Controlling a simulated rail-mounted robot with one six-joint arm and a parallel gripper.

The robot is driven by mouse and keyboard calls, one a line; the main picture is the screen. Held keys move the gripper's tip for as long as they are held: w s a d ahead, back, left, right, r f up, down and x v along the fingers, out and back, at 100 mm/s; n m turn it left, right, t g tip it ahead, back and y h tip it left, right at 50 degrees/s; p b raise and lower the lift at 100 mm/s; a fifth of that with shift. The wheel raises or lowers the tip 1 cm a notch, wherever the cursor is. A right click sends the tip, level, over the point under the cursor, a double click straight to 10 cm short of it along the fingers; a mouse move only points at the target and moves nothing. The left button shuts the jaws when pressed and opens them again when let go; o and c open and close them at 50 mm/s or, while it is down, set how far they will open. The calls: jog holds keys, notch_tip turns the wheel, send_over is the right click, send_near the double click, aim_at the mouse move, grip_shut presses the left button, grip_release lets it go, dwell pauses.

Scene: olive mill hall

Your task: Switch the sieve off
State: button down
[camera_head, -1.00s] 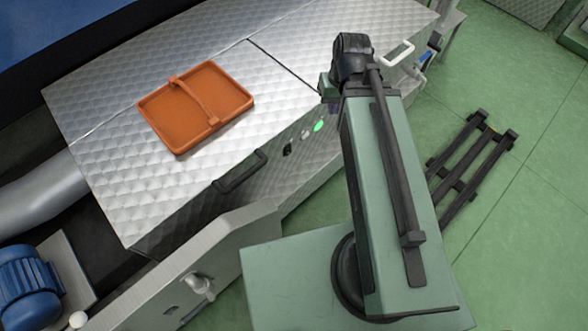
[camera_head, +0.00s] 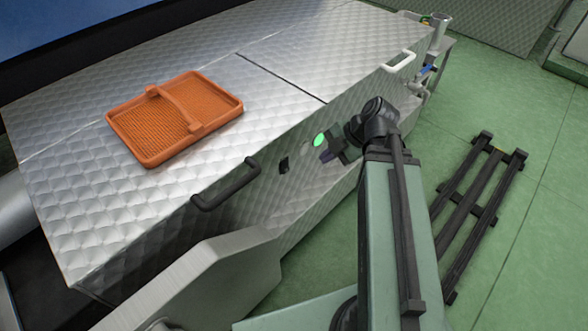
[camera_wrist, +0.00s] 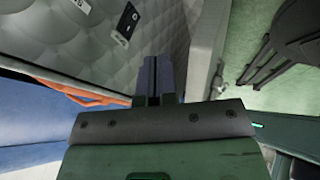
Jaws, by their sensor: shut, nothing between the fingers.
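The quilted metal machine, which I take to be the sieve (camera_head: 130,190), fills the left of the head view. Its front side carries a small black switch (camera_head: 284,165), a lit green round lamp (camera_head: 319,139) and a pale round part beside the lamp. The switch also shows in the wrist view (camera_wrist: 126,22), with white marks; which way it is set I cannot tell. My gripper (camera_head: 327,156) is in front of this side, just right of and below the lamp. Its fingers (camera_wrist: 152,75) are together and empty, apart from the switch. My wrist hides part of the panel.
An orange tray (camera_head: 117,124) with a bar handle lies on the machine's top. A black handle (camera_head: 226,186) sticks out left of the switch, and a white handle (camera_head: 400,61) sits farther right. A dark rack (camera_head: 468,205) lies on the green floor at right.

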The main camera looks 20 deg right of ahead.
aim_at(285, 167)
jog(key=w+a+f+b, duration=0.5)
jog(key=a+f+b, duration=0.2)
jog(key=f+b, duration=0.1)
jog(key=shift+w+f+b, duration=0.35)
jog(key=shift+f, duration=0.05)
jog(key=shift+a, duration=0.1)
